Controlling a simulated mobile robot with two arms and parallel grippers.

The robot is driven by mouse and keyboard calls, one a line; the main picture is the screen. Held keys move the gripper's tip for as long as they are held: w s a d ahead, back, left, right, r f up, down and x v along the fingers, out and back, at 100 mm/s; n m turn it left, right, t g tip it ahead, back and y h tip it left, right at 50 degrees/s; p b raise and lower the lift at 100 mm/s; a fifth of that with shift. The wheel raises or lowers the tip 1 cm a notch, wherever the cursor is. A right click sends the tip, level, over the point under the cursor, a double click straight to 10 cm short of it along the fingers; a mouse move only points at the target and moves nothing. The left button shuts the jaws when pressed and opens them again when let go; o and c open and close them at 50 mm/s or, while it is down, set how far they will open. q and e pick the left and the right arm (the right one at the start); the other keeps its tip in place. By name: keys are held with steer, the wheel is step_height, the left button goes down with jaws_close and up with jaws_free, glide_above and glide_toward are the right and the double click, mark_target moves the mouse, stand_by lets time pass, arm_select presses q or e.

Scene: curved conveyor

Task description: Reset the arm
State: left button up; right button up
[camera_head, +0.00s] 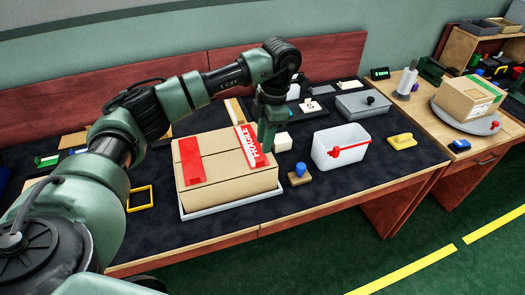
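My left arm comes in from the left, bends at the top, and its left gripper (268,135) points down at the right rear edge of a large cardboard box (225,182). The box has red tape and a "FRAGILE" label. I cannot tell whether the fingers touch it or how far apart they are. A small white block (283,142) sits just right of the fingers. My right gripper is not in view.
The box rests on a pale tray (205,213). Right of it are a blue-knobbed stamp (300,174), a white bin (341,147) with a red handle and a yellow item (403,141). Another carton (468,98) stands on a round grey plate (466,122). The dark mat's front strip is clear.

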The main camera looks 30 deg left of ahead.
arm_select(q)
steer(key=shift+r, duration=0.35)
